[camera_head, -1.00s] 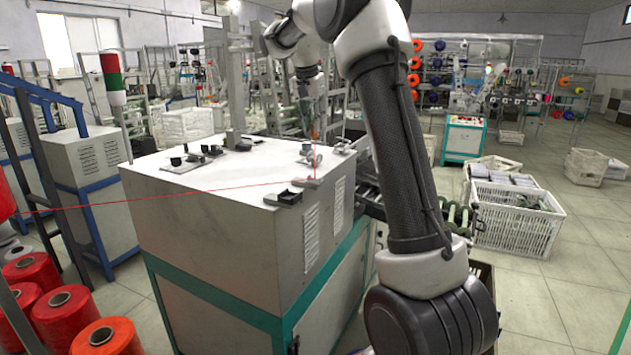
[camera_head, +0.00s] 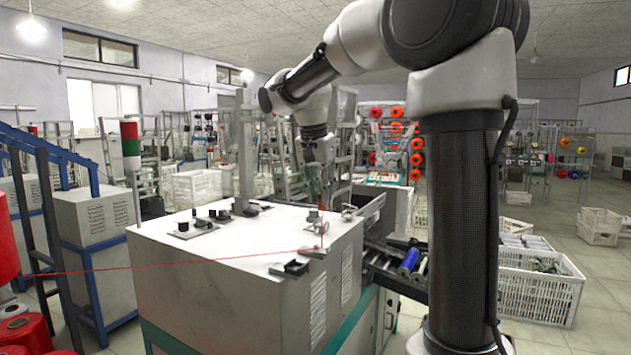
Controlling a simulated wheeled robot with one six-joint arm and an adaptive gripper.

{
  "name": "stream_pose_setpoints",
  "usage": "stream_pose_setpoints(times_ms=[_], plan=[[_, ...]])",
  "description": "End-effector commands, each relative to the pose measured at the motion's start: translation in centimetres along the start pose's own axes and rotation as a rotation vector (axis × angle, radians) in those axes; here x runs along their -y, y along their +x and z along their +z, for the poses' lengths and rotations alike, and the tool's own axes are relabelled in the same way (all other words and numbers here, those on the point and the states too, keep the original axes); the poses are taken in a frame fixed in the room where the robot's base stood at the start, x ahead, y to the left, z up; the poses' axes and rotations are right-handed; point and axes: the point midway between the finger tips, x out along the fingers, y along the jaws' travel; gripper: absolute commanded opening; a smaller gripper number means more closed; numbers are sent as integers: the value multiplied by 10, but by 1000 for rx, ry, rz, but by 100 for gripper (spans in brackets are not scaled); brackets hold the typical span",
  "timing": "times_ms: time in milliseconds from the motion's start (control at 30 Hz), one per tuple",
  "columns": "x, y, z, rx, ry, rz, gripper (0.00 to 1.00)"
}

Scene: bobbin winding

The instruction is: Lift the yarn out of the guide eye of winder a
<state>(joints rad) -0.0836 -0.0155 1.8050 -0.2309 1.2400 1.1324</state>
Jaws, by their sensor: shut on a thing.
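The red yarn (camera_head: 150,269) runs from the red spools at the left across the front of the grey winder cabinet to fittings on its top. Winder a's guide eye appears to be among the small metal fittings (camera_head: 313,225) at the right of the cabinet top, but it is too small to make out. My gripper (camera_head: 322,201) points down just above these fittings, shut on the yarn. A short red length shows below its fingertips. I cannot tell whether the yarn is inside the eye or clear of it.
The grey winder cabinet (camera_head: 228,300) has black fittings (camera_head: 205,222) on top and a grey post (camera_head: 245,150) behind them. A roller rack with a blue bobbin (camera_head: 408,262) is at its right. White crates (camera_head: 525,290) stand on the floor further right. Red yarn spools (camera_head: 25,329) are at lower left.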

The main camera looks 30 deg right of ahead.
Motion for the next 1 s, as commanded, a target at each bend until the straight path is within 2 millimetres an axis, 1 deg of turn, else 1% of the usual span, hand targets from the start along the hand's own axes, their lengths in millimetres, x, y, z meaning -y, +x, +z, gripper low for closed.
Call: stream_pose_setpoints(times_ms=[167,567,767,1000], plan=[[1,12,2,0,10,3,1],[1,66,16,0,9,4,1],[2,64,15,-2,10,1,1],[1,70,17,-1,10,2,1]])
